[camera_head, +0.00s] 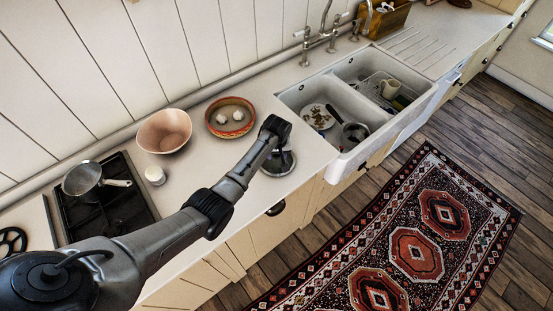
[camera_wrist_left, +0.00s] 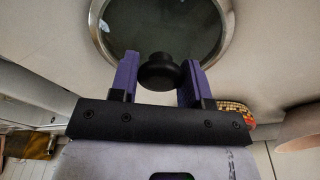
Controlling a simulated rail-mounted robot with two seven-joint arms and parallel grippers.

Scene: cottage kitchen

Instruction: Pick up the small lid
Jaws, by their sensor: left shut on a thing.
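The small lid (camera_wrist_left: 160,28) has dark glass, a bright metal rim and a black knob. In the left wrist view its knob sits between the two purple fingers of my left gripper (camera_wrist_left: 158,70), which is shut on it. In the head view the lid (camera_head: 278,164) is at the counter's front edge area, left of the sink, partly hidden by my left wrist. I cannot tell whether it touches the counter. My right gripper is not in view.
A red-rimmed bowl (camera_head: 231,131) holding white round things stands behind the wrist. A pink bowl (camera_head: 164,131), a small white jar (camera_head: 155,175) and a pan (camera_head: 82,179) on the black hob are further left. The double sink (camera_head: 345,97) with dishes is at right.

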